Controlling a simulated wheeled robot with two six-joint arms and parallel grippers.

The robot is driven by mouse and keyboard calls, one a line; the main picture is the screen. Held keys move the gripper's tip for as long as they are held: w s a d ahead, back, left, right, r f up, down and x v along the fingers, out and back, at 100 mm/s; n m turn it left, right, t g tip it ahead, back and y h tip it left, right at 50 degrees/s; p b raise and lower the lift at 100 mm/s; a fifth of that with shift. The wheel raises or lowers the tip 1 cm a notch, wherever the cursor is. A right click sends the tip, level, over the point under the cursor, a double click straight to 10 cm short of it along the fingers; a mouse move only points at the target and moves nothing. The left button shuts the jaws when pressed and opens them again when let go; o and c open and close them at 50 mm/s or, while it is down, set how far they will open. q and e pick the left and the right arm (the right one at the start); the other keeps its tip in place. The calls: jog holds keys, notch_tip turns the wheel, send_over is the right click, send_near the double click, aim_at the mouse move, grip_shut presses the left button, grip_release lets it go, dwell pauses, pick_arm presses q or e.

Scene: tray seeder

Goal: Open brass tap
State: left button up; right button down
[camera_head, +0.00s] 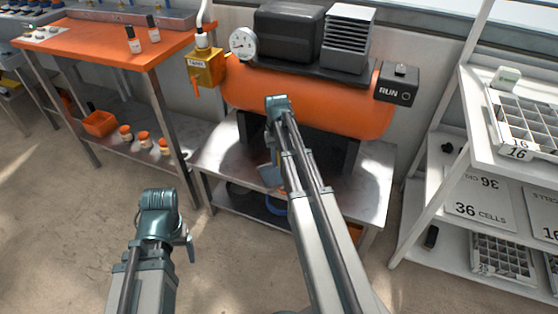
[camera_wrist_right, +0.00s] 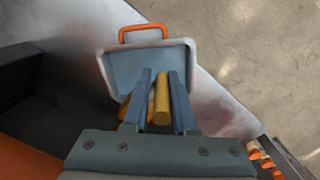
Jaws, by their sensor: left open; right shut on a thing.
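The brass tap (camera_head: 207,68) is a yellow block on the wall side of the orange compressor tank, with a label and an orange lever (camera_head: 196,91) hanging down. Neither gripper touches it. My right gripper (camera_head: 273,158) is in front of the tank, pointing down over the metal bench. In the right wrist view its fingers are shut on a yellow rod (camera_wrist_right: 162,97). A grey pan (camera_wrist_right: 140,70) with an orange handle (camera_wrist_right: 143,33) lies beyond; whether the rod joins it is unclear. My left gripper (camera_head: 188,243) is open, low over the floor; its fingers are partly hidden.
The compressor tank (camera_head: 300,108) has a gauge (camera_head: 243,43) and a RUN box (camera_head: 397,84). An orange-topped bench (camera_head: 95,45) stands left of the tap, with small bottles on it. A white shelf (camera_head: 470,100) with cell trays stands at right. The floor in front is clear.

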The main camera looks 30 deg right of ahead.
jog(key=shift+w+a, duration=0.2)
jog(key=shift+a, duration=0.1)
jog(key=c, duration=0.8)
grip_release()
jog(key=shift+c, duration=0.2)
jog(key=shift+d, duration=0.1)
jog(key=shift+r+p, duration=0.8)
notch_tip(320, 180, up, 12)
jog(key=p, duration=1.2)
jog(key=shift+w, duration=0.35)
